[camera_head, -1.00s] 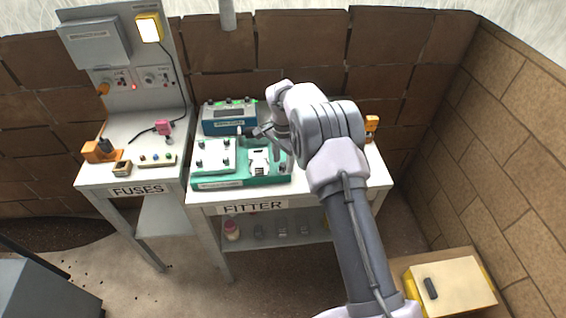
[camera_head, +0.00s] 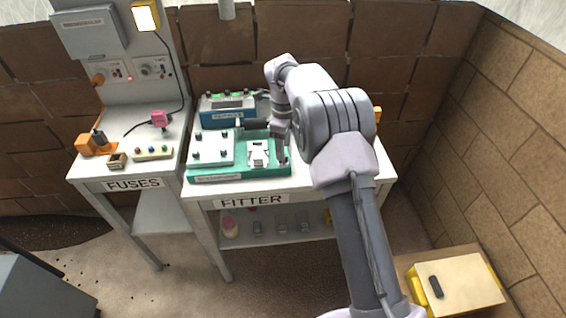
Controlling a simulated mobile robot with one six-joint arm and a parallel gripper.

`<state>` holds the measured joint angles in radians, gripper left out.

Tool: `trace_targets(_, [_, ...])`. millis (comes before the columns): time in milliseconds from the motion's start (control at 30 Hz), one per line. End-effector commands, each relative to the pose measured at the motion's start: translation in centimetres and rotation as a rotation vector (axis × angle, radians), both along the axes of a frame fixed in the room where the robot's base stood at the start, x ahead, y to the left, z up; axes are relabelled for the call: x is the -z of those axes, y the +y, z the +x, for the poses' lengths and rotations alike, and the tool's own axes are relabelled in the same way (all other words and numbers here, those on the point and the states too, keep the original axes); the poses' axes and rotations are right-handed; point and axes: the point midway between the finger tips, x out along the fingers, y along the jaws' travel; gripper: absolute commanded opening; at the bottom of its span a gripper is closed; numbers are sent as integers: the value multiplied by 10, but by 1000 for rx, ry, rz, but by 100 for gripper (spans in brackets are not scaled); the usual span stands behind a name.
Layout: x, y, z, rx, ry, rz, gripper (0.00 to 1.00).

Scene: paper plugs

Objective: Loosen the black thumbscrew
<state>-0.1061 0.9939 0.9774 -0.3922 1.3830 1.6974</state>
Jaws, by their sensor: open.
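A green fixture (camera_head: 240,173) lies on the bench marked FITTER. A white plate (camera_head: 212,147) with several small dark and green-tinted knobs sits on its left half. A white bracket-like part (camera_head: 258,153) is on its right half. I cannot tell which small dark knob is the black thumbscrew; part of the fixture's right end is hidden by my arm.
A blue box (camera_head: 226,115) with a display stands behind the fixture. The bench marked FUSES (camera_head: 133,185) at left holds an orange block (camera_head: 85,146), a pink plug (camera_head: 159,118) and a strip with buttons (camera_head: 153,152). A brick wall closes the back and right.

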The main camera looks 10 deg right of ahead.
Motion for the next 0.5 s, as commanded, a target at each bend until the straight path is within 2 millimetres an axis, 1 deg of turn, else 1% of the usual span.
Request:
trace_targets(267, [-3, 0, 0, 8, 0, 0, 47])
trace_targets(367, [0, 0, 0, 7, 0, 0, 47])
trace_targets(500, [10, 0, 0, 6, 0, -1, 47])
